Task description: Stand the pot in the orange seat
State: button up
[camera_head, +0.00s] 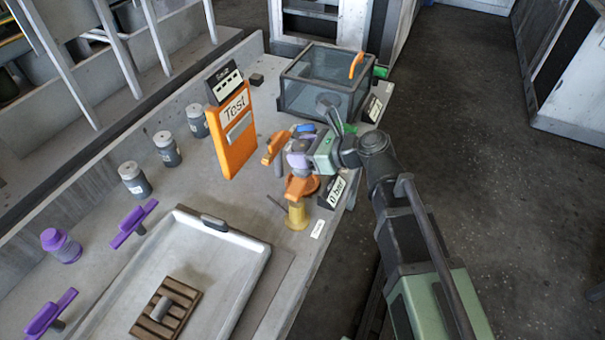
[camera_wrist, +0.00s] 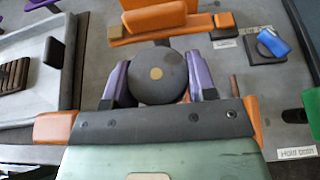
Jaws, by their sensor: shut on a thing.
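My gripper (camera_head: 290,160) is above the bench near its right edge. In the wrist view, its purple fingers (camera_wrist: 158,85) are shut on the sides of a round dark grey pot (camera_wrist: 158,70) with a small yellow-orange dot on its face. The head view mostly hides this pot behind the gripper. An orange part (camera_head: 303,187) shows just under the gripper in the head view, above a yellow flanged cylinder (camera_head: 297,216). I cannot tell whether this orange part is the seat or part of my gripper. The pot's underside is hidden.
An orange "Test" panel (camera_head: 233,140) stands behind, with an orange lever (camera_head: 273,147) between it and my gripper. A glass basin (camera_head: 322,85) stands at the back. Several grey jars (camera_head: 134,180) line the left. A shallow tray (camera_head: 257,247) lies in front.

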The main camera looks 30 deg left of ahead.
notch_tip(320, 180, down, 4)
jog(key=b, duration=0.4)
jog(key=shift+f, duration=0.25)
jog(key=shift+r, duration=0.3)
jog(key=shift+f, duration=0.25)
jog(key=o, duration=1.1)
jog(key=shift+r, duration=0.1)
jog(key=shift+c, duration=0.2)
